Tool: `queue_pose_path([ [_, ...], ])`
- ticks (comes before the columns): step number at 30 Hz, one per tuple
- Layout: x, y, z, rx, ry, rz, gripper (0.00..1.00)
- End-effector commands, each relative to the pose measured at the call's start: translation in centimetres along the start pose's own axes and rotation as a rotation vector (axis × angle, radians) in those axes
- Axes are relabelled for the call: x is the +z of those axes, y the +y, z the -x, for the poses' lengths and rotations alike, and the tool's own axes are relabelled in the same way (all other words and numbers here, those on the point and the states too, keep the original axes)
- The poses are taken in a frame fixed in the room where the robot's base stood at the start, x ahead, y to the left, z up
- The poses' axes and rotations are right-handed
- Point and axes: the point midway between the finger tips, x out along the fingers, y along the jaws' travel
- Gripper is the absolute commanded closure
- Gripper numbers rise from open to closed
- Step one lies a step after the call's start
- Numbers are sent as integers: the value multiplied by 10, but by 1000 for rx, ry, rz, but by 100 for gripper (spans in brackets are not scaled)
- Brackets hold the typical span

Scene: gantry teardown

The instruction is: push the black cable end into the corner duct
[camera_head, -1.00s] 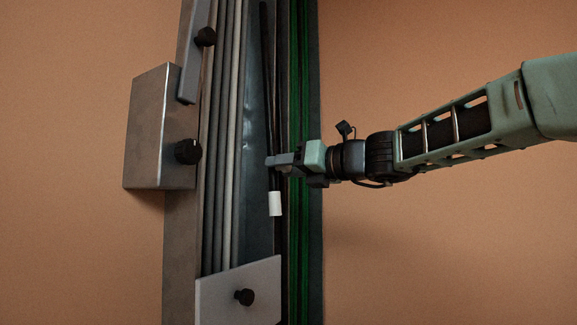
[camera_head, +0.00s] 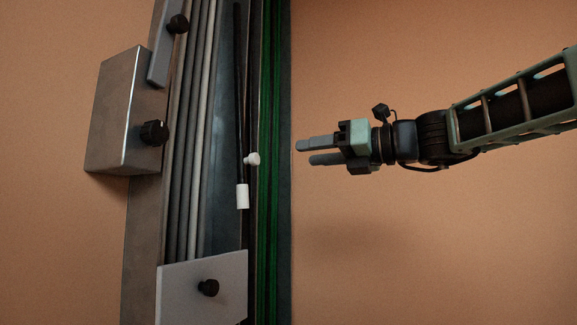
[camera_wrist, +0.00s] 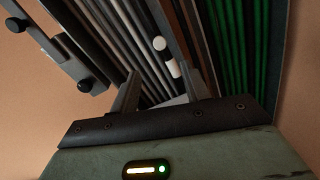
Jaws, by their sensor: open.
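The black cable (camera_head: 239,90) hangs down the open dark trunking, and its end carries a white sleeve (camera_head: 243,197). A white peg (camera_head: 252,159) sticks out just right of the cable, above the sleeve. A narrow dark channel (camera_head: 253,215) runs between the cable and the green cables; I cannot tell whether it is the corner duct or whether the cable end lies inside it. My gripper (camera_head: 307,153) is open and empty, to the right of the trunking and apart from the cable. In the wrist view, the white sleeve (camera_wrist: 173,69) shows between the fingers.
Grey cables (camera_head: 190,130) run down the left of the trunking, green cables (camera_head: 269,120) down its right. A metal box (camera_head: 115,115) with a black knob stands at left. A grey cover plate (camera_head: 200,300) with a knob closes the bottom. The wall at right is clear.

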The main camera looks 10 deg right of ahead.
Motion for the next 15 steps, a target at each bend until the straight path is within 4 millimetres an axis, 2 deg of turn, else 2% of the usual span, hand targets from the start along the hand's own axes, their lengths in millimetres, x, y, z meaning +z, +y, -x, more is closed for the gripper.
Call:
queue_pose_path([
  [3,-1,-1,19,-3,-2,1,54],
  [6,-1,0,28,-1,0,1,54],
  [15,0,0,34,-1,1,0,54],
])
